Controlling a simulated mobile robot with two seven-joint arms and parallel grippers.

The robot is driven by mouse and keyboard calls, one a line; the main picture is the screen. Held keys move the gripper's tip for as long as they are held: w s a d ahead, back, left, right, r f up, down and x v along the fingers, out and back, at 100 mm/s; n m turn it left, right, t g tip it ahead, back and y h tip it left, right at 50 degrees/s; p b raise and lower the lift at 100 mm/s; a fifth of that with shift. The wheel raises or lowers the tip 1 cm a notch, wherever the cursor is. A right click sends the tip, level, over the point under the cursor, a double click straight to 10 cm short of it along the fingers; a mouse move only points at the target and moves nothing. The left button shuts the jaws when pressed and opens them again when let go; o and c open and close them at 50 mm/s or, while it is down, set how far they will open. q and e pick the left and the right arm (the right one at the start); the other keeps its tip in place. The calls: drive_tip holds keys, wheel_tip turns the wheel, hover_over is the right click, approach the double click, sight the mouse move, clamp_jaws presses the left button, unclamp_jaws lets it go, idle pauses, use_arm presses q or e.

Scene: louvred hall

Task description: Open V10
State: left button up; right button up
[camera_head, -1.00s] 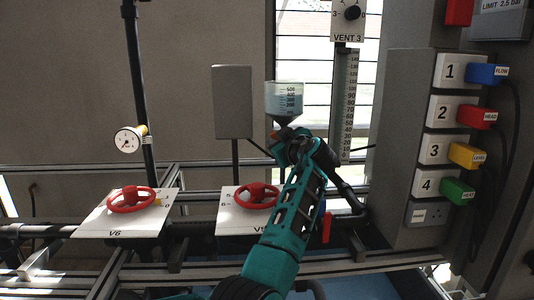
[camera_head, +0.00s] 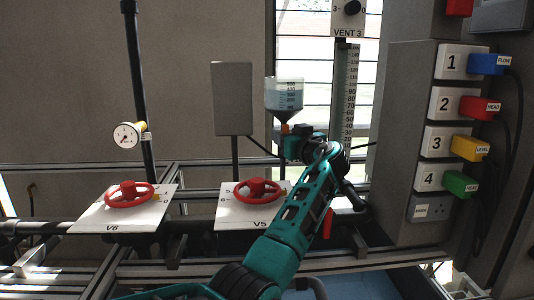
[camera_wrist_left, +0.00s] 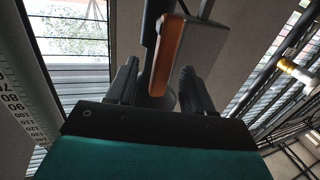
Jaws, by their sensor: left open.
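No V10 label is readable in either view. A clear funnel-shaped vessel (camera_head: 284,95) with a scale hangs in the middle of the head view, and a small orange part (camera_head: 285,128) sits under its outlet. My left gripper (camera_head: 287,147) is just below that part, its fingers partly hidden by my wrist. In the left wrist view my left gripper (camera_wrist_left: 160,78) is open, with a finger on each side of an orange-brown slab (camera_wrist_left: 173,58). I cannot tell whether they touch it. My right gripper is not in view.
Red handwheels stand on the V6 plate (camera_head: 88,218) and V5 plate (camera_head: 228,216). A grey box (camera_head: 231,99) is left of the vessel. A ruled scale (camera_head: 346,95) under VENT 3 and a grey cabinet (camera_head: 402,140) with coloured plugs stand right. A red lever (camera_head: 327,223) is lower.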

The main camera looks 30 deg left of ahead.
use_arm(q)
drive_tip(key=v, duration=0.7)
drive_tip(key=shift+s+a+b, duration=0.3)
drive_tip(key=shift+s+a, duration=0.05)
drive_tip(key=shift+s, duration=0.05)
